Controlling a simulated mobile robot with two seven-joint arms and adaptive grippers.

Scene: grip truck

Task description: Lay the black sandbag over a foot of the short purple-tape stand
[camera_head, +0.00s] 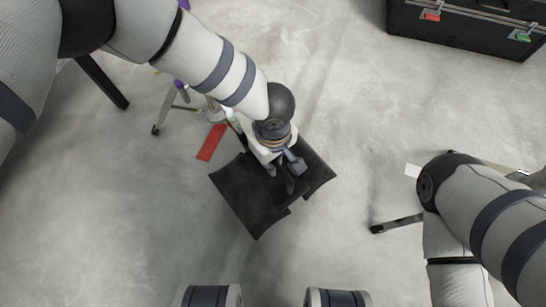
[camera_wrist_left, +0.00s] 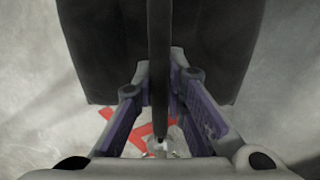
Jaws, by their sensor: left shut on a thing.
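The black sandbag (camera_head: 246,200) shows below my left gripper (camera_head: 284,180), with flaps spread to both sides. In the left wrist view the sandbag (camera_wrist_left: 100,55) fills the upper part, and my left gripper (camera_wrist_left: 158,85) is shut on its narrow middle strip. I cannot tell whether the bag touches the floor. A stand with purple tape (camera_head: 179,85) is partly hidden behind my left arm; a thin leg (camera_head: 163,110) of it shows left of the bag. My right gripper is not in view; only its arm shows at the right.
A red strip (camera_head: 211,142) lies on the floor between the stand and the bag. A black case (camera_head: 470,28) with red and green latches stands at the top right. A dark bar-like foot (camera_head: 397,224) shows beside my right arm.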

